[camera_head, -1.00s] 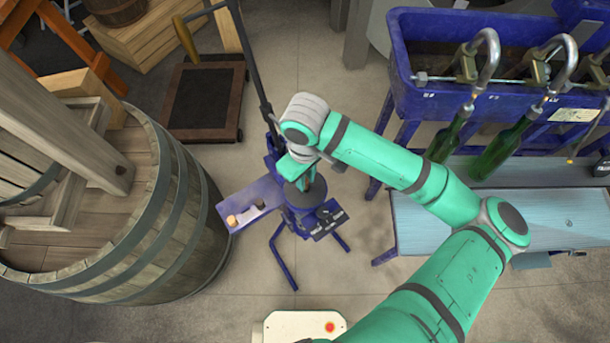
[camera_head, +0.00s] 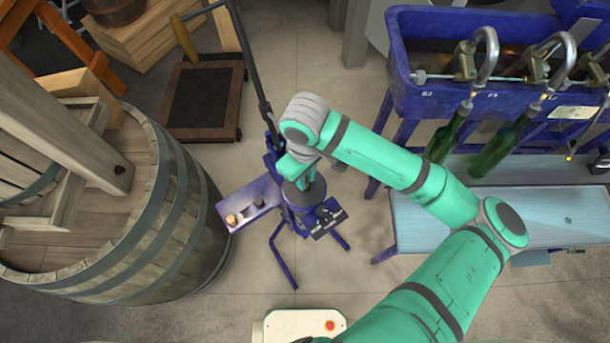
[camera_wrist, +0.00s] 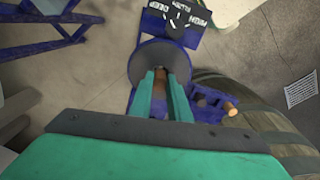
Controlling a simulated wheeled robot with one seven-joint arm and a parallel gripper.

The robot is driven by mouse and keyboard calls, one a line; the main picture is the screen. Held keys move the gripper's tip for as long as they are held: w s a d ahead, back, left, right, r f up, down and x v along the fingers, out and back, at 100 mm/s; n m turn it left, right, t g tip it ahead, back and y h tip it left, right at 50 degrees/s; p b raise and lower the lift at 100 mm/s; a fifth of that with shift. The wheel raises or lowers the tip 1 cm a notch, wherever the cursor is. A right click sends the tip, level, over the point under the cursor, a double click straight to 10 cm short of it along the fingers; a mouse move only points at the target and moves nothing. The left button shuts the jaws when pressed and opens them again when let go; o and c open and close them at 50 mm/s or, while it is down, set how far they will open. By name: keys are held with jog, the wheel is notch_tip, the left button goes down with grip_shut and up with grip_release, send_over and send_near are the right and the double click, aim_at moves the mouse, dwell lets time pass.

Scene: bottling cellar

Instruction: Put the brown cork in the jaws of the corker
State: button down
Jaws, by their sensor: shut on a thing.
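The corker (camera_head: 290,217) is a blue floor-standing machine with a dark upright lever and a round grey plate (camera_head: 306,196). My gripper (camera_head: 308,182) points down over that plate. In the wrist view my gripper (camera_wrist: 161,72) is shut on the brown cork (camera_wrist: 160,82), which shows between its two teal fingers. The grey plate (camera_wrist: 143,60) lies right beneath and around the fingertips. I cannot tell whether the cork touches the corker. The jaws of the corker are hidden.
A blue side shelf (camera_head: 262,192) on the corker carries a tan cork (camera_head: 232,219) and a dark piece. A large wooden barrel (camera_head: 195,240) stands left. A blue bottle filler (camera_head: 440,90) with green bottles stands right. A black label plate (camera_head: 328,221) sits beside the round plate.

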jog(key=shift+f, duration=1.15)
dwell(0.4)
jog(key=c, duration=1.6)
grip_release()
notch_tip(320, 180, up, 11)
jog(key=shift+f, duration=0.1)
